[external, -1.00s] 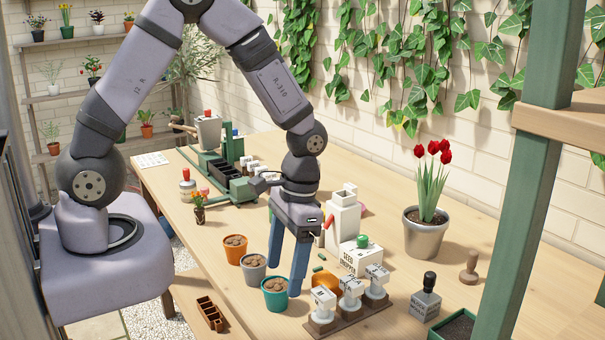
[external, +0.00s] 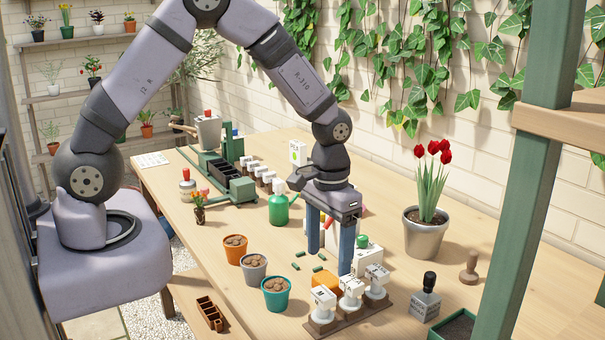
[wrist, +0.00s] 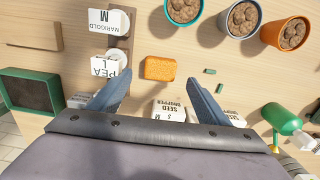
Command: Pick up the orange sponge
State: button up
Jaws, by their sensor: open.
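The orange sponge (external: 328,283) lies on the table behind the white seed stamps, partly hidden by them in the external view. In the wrist view the sponge (wrist: 160,68) shows whole, lying flat just ahead of the fingertips and roughly centred between them. My gripper (external: 330,262) points down, open and empty, with its blue fingers apart. Its fingertips appear above the table close to the sponge, but their exact height is hard to tell. In the wrist view the two fingers of my gripper (wrist: 157,80) stand either side of the sponge's line.
White stamps (external: 350,292) on a brown rack stand right beside the sponge. A white seed dropper (external: 367,260) is close to the fingers. Orange, grey and teal pots (external: 276,293) stand to the left, with small green pieces between.

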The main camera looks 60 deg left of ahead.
aim_at(327, 278)
jog(key=shift+f+p, duration=0.6)
jog(key=shift+f, duration=2.1)
jog(key=c, duration=1.1)
